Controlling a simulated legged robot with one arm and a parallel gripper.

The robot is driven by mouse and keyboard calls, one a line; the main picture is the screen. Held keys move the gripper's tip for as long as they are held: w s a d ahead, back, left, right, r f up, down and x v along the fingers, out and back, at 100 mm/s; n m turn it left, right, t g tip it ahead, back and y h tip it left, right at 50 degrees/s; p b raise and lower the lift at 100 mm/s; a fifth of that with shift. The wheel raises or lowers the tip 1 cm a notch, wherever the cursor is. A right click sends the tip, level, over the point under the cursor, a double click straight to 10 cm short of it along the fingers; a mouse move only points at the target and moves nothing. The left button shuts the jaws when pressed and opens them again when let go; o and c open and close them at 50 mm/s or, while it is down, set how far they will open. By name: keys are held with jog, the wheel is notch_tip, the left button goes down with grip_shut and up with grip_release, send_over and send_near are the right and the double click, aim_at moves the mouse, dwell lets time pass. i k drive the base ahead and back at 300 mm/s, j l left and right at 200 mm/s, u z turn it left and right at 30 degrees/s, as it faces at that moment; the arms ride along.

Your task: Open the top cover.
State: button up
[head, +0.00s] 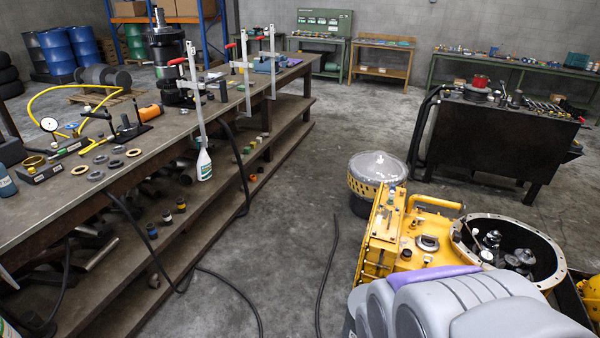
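A yellow transmission housing (408,262) stands at the lower right. A wide round flange (552,262) at its right end is open, and metal parts show inside. A round metal cap (428,242) sits on the housing's upper face, and a yellow curved pipe or handle (436,201) rises behind it. Which part is the top cover I cannot tell. A grey domed cover with a yellow perforated band (378,168) is just behind the housing. Grey rounded links of mine hide the housing's near lower side. My gripper cannot be made out in this view.
A long workbench (62,190) with tools and a lower shelf runs along the left. Black hoses (325,285) trail over the concrete floor. A dark tool table (490,135) stands behind the housing at right. The floor between bench and housing is otherwise clear.

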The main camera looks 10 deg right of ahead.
aim_at(385, 220)
jog(key=i+j+u, duration=0.25)
jog(key=i+u, duration=0.15)
jog(key=i, duration=0.3)
jog(key=i+j+u, duration=0.1)
jog(key=i+u, duration=0.3)
jog(key=i, duration=0.3)
jog(key=i+z, duration=0.8)
jog(key=i+j+z, duration=0.25)
jog(key=z, duration=0.15)
jog(key=i+z, duration=0.2)
jog(key=z, duration=0.2)
jog(key=i+z, duration=0.2)
jog(key=z, duration=0.2)
jog(key=i+z, duration=0.2)
jog(key=z, duration=0.25)
jog(key=i+j+z, duration=0.15)
jog(key=z, duration=0.25)
jog(key=i+j+z, duration=0.15)
jog(key=z, duration=2.85)
jog(key=u, duration=0.65)
jog(key=k, duration=0.05)
